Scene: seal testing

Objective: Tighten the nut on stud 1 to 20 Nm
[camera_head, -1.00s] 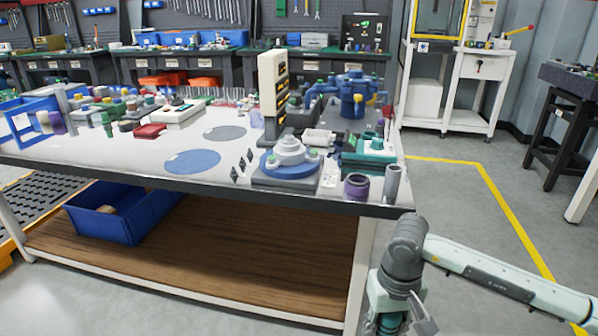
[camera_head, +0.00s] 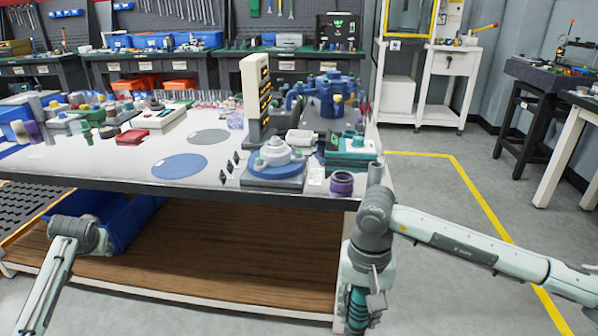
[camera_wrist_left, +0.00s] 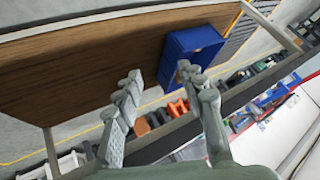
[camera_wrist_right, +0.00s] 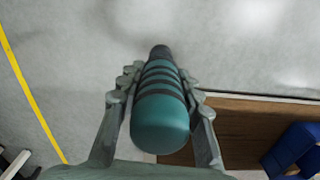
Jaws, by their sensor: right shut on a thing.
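My right gripper (camera_wrist_right: 158,76) is shut on a teal, dark-banded cylindrical tool (camera_wrist_right: 160,120). In the head view this tool (camera_head: 357,306) hangs below my right wrist, in front of the bench's right front corner. My left gripper (camera_wrist_left: 160,78) is open and empty, its fingers apart. In the head view only my left arm shows at lower left. A flanged test fixture (camera_head: 277,157), pale on top with a blue round base and grey plate, stands on the bench near its front right. Its studs and nuts are too small to tell apart.
A blue bin (camera_wrist_left: 190,52) sits on the lower wooden shelf (camera_head: 200,265).

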